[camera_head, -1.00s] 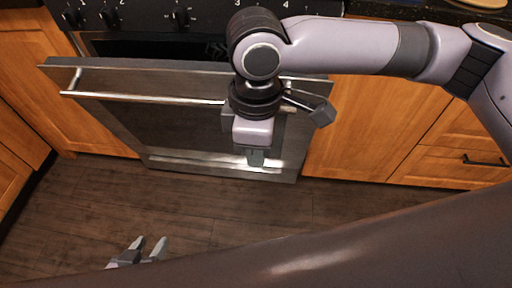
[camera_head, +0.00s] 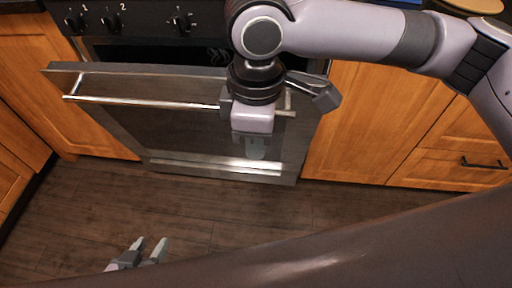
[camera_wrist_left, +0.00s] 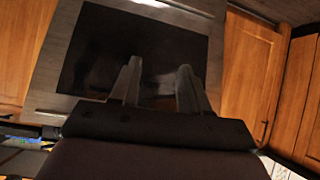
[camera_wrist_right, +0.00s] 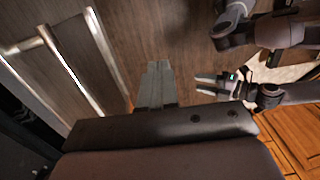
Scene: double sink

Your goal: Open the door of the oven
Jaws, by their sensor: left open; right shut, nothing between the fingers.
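The oven door (camera_head: 170,128) is steel with a dark glass panel and stands partly open, its top edge leaning out from the oven. Its bar handle (camera_head: 150,101) runs across the upper front. My right gripper (camera_head: 256,150) is shut and empty, pointing down in front of the right part of the door. It hides part of the handle; I cannot tell whether it touches. In the right wrist view its fingers (camera_wrist_right: 156,85) are together. My left gripper (camera_head: 146,250) is open and empty, low over the floor. The left wrist view shows the door's glass (camera_wrist_left: 100,50) beyond its fingers.
The oven's knob panel (camera_head: 145,20) is above the door opening. Wooden cabinets (camera_head: 370,130) stand on both sides. The wooden floor (camera_head: 200,215) in front of the door is clear apart from my left gripper.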

